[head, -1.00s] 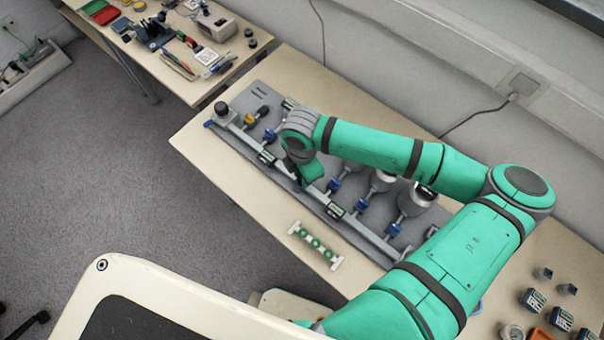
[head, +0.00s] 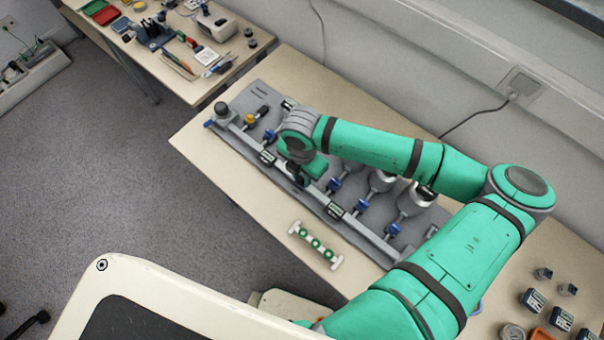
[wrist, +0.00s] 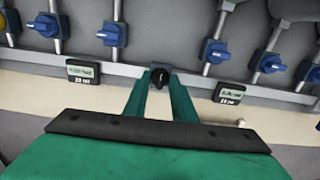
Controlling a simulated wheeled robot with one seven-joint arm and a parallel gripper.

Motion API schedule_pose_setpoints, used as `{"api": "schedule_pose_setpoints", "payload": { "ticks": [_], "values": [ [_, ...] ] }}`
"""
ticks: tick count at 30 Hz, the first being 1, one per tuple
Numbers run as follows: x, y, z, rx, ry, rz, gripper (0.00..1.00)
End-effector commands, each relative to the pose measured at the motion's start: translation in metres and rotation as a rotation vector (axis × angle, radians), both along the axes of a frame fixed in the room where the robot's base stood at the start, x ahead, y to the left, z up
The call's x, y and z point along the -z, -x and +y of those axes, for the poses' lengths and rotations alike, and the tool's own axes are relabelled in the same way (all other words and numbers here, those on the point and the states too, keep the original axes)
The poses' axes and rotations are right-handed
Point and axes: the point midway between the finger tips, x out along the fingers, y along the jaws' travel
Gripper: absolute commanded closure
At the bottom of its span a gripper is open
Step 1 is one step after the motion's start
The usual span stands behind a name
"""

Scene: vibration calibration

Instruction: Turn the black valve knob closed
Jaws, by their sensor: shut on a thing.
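The black valve knob (wrist: 159,77) is at the middle of the wrist view, on the grey rail. My gripper (wrist: 160,84) points at it, with its two green fingers narrowing around the knob and closed on it. The lower part of the knob is partly covered by the fingers. In the head view my gripper (head: 302,182) is over the middle of the rail on the grey panel (head: 238,140). The knob is hidden there behind the hand.
Several blue-handled valves, one of them (wrist: 114,34), stand on pipes behind the rail. Two small displays (wrist: 84,71) (wrist: 230,93) flank the knob. A white-and-green fixture (head: 315,244) lies at the table's front edge. A second table (head: 180,70) stands at the upper left.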

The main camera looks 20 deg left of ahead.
Motion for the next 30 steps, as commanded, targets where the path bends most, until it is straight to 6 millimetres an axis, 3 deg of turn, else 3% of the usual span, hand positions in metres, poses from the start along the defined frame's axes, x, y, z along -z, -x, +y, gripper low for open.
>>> {"api": "schedule_pose_setpoints", "payload": {
  "ticks": [3, 4, 6, 19, 30],
  "values": [
    [0.0, 0.0, 0.0, -0.001, 0.0, 0.0, 0.98],
    [0.0, 0.0, 0.0, -0.001, 0.0, 0.0, 0.74],
    [0.0, 0.0, 0.0, 0.0, 0.0, 0.0, 0.57],
    [-0.008, 0.0, 0.0, 0.001, -0.001, 0.0, 0.57],
    [-0.074, -0.001, 0.0, 0.0, 0.0, -0.003, 0.57]
  ]
}}
